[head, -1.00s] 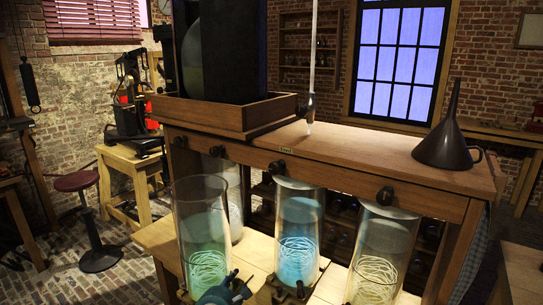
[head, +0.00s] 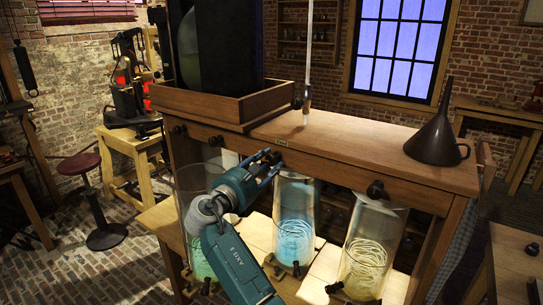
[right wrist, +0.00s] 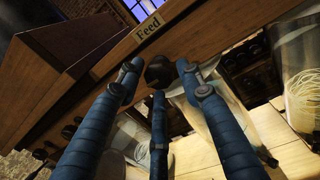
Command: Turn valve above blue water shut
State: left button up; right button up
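The jar of blue water (head: 294,232) stands under the wooden bench, between a green jar and a pale yellow one. The dark round valve above it sits on the bench front below the Feed label. My right gripper (head: 268,163) is raised to this valve and partly covers it in the head view. In the right wrist view, the valve knob (right wrist: 159,72) lies ahead between the spread blue fingers of my right gripper (right wrist: 160,85). The gripper is open; I cannot tell whether any finger touches the knob. My left gripper is out of view.
The green jar (head: 197,262) is partly hidden behind my right arm. The pale yellow jar (head: 366,250) stands to the right, with another valve (head: 376,190) above it. A dark funnel (head: 436,138) and a wooden tray (head: 222,108) are on the bench top.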

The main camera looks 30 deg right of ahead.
jog(key=shift+x, duration=1.25)
jog(key=c, duration=0.9)
jog(key=shift+f, duration=0.1)
jog(key=m+b, duration=0.2)
jog(key=shift+f+m, duration=0.2)
jog(key=shift+m, duration=0.2)
jog(key=m+b, duration=0.6)
jog(key=m+h+b, duration=0.1)
jog(key=m+b, duration=0.5)
jog(key=b, duration=0.1)
jog(key=shift+w+f+g, duration=0.1)
jog(key=shift+g, duration=0.2)
jog(key=shift+r+m+g+b, duration=0.2)
jog(key=shift+m+g+b, duration=0.1)
jog(key=shift+m+b, duration=1.65)
